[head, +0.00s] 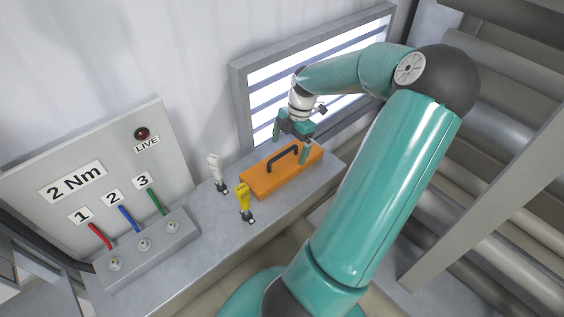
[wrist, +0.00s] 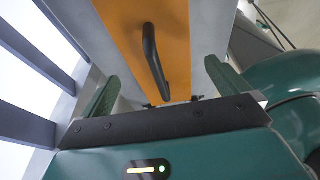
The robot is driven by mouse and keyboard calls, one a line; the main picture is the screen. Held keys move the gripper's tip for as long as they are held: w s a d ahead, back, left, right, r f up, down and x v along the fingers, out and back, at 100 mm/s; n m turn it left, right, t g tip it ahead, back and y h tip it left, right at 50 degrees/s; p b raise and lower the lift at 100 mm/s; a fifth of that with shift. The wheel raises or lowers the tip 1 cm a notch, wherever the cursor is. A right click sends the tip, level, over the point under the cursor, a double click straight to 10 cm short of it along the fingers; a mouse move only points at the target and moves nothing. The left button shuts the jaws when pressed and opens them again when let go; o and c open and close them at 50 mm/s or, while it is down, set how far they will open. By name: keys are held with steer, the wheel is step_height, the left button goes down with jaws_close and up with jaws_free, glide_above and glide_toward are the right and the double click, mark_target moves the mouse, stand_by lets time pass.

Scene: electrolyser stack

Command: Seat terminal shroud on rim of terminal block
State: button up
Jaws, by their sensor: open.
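The terminal shroud (head: 257,184), an orange box shape with a black bar handle (head: 283,157) on top, rests on the grey bench. The terminal block (head: 146,254) is a low grey box at the left with three round studs on top, below red, blue and green cables. My gripper (head: 290,143) is open above the shroud's handle, its fingers spread to either side. In the wrist view the orange shroud (wrist: 172,25) and its handle (wrist: 153,62) lie between and beyond the open fingers (wrist: 160,80). I see no contact with the handle.
A white tool (head: 215,172) and a yellow tool (head: 244,203) stand on the bench between shroud and block. A grey panel (head: 95,170) marked "2 Nm" with a red lamp stands behind the block. A slatted bright window (head: 350,75) is behind my gripper. Pipes (head: 500,130) fill the right.

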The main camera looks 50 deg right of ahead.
mark_target(285, 154)
steer(key=x, duration=0.5)
steer(key=shift+w+a+f, duration=0.15)
steer(key=shift+w+a, duration=0.05)
steer(key=shift+a, duration=0.05)
steer(key=c, duration=0.8)
